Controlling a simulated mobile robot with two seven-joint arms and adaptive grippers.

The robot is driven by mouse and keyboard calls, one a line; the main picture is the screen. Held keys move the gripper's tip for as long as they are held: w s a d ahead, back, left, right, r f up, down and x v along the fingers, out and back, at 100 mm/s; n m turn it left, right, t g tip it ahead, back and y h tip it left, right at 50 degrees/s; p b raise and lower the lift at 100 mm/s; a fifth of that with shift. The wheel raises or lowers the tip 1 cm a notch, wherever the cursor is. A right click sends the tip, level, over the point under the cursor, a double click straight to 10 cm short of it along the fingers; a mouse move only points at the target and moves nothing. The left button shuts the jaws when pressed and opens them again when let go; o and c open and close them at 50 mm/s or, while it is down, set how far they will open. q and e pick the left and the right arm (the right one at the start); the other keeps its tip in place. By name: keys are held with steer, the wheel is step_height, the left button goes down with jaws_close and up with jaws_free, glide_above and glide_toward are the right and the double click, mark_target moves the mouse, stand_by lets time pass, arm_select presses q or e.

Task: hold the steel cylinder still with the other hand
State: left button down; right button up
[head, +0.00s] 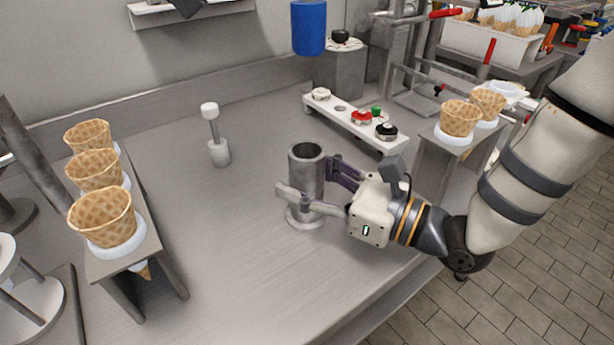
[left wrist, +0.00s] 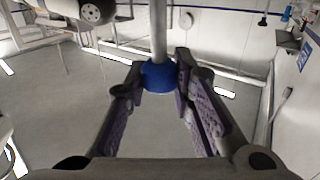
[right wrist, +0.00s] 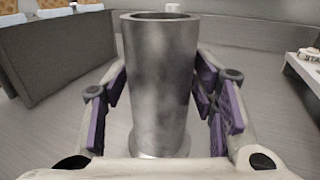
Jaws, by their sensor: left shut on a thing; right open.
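The steel cylinder (head: 306,165) stands upright on the metal table, on a wider round foot, with its open top facing up. It fills the middle of the right wrist view (right wrist: 160,80). My right gripper (head: 312,182) is open around it, one finger in front and one behind. In the right wrist view the finger pads (right wrist: 160,88) lie on both sides of the cylinder, close to its wall; I cannot tell whether they touch. In the left wrist view my left gripper (left wrist: 160,78) is shut on a blue collar (left wrist: 158,76) on a pale rod. The left gripper does not show in the head view.
A rack with waffle cones (head: 95,172) stands at left, another cone stand (head: 460,118) at right. A white-headed tool in a small holder (head: 218,152) stands behind the cylinder. A button panel (head: 355,117) and a blue cylinder (head: 309,28) are at the back.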

steer(key=m+t+h, duration=0.3)
steer(key=t, duration=0.1)
steer(key=shift+s, duration=0.15)
steer(key=shift+m+t+h, duration=0.6)
steer(key=shift+m+h, duration=0.2)
steer(key=shift+h, duration=0.1)
jaws_close()
steer(key=shift+w+a+r+n+g+y, duration=0.15)
steer(key=shift+w+r+n+g+y, duration=0.25)
steer(key=shift+y, duration=0.3)
steer(key=shift+a+n+g+y, duration=0.1)
steer(key=shift+n+g+y, duration=0.8)
steer(key=shift+n+y, duration=0.15)
steer(key=shift+s+d+f+n+g+y, duration=0.2)
steer(key=shift+n+g+y, duration=0.2)
steer(key=shift+g, duration=0.25)
steer(key=shift+s+d+f+n+g+y, duration=0.15)
steer(key=shift+n+g+y, duration=0.1)
steer(key=shift+n+g, duration=0.3)
